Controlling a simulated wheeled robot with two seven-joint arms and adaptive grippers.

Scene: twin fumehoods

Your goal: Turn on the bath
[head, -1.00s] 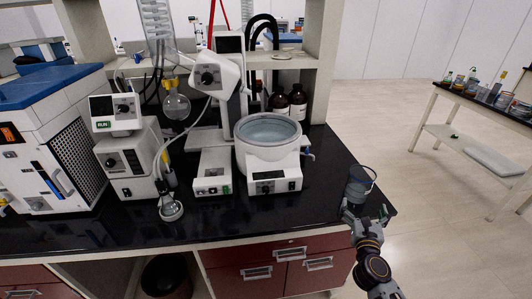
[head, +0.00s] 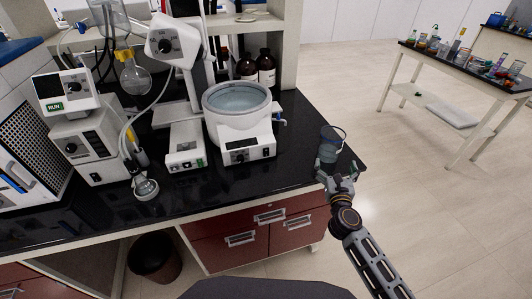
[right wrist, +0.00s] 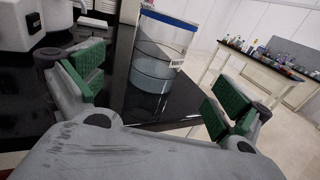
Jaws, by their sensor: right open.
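The bath (head: 238,118) is a white round pot of water on a white base at the middle of the black bench. Its front panel (head: 249,151) carries a dark knob (head: 239,158) and a small switch at its right. My right gripper (head: 338,178) is at the bench's front right corner, to the right of the bath and well apart from it. It is open, and a glass beaker (head: 330,145) stands just beyond it. In the right wrist view the beaker (right wrist: 155,70) shows beyond the green-padded fingers (right wrist: 160,92), with nothing gripped. My left gripper is out of view.
A pump unit (head: 90,140) marked RUN is at the left, and brown bottles (head: 265,68) are behind. Black bench top (head: 290,165) is clear between bath and beaker. A side table (head: 470,75) is at the right.

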